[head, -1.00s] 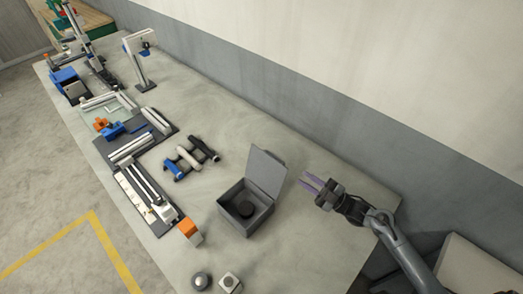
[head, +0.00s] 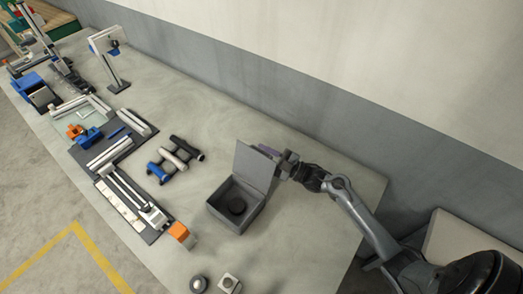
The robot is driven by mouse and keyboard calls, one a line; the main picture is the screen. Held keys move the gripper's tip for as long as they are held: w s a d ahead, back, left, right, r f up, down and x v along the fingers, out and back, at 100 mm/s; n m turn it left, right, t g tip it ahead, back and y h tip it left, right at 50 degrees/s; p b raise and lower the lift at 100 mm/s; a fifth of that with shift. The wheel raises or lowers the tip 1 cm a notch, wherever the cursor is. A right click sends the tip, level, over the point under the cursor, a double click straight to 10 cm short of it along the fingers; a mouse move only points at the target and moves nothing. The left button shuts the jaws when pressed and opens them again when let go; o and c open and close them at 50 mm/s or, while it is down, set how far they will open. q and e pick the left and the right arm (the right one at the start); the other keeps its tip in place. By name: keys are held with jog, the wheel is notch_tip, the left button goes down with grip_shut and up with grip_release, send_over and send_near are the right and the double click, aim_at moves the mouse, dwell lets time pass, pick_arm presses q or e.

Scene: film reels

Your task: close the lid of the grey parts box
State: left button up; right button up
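The grey parts box (head: 237,204) stands on the table right of the middle, with a round black piece (head: 237,205) inside. Its lid (head: 254,166) is raised, standing up from the far side of the box. My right gripper (head: 268,152) is at the lid's upper right edge, behind it, with its fingertips partly hidden by the lid. I cannot tell whether it touches the lid or how far its fingers are apart. My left gripper is not in view.
The table's right part is clear.

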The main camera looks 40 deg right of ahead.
jog(key=shift+w+a+r, duration=0.2)
jog(key=shift+w, duration=0.25)
jog(key=c, duration=0.4)
grip_shut()
jog(key=shift+a, duration=0.1)
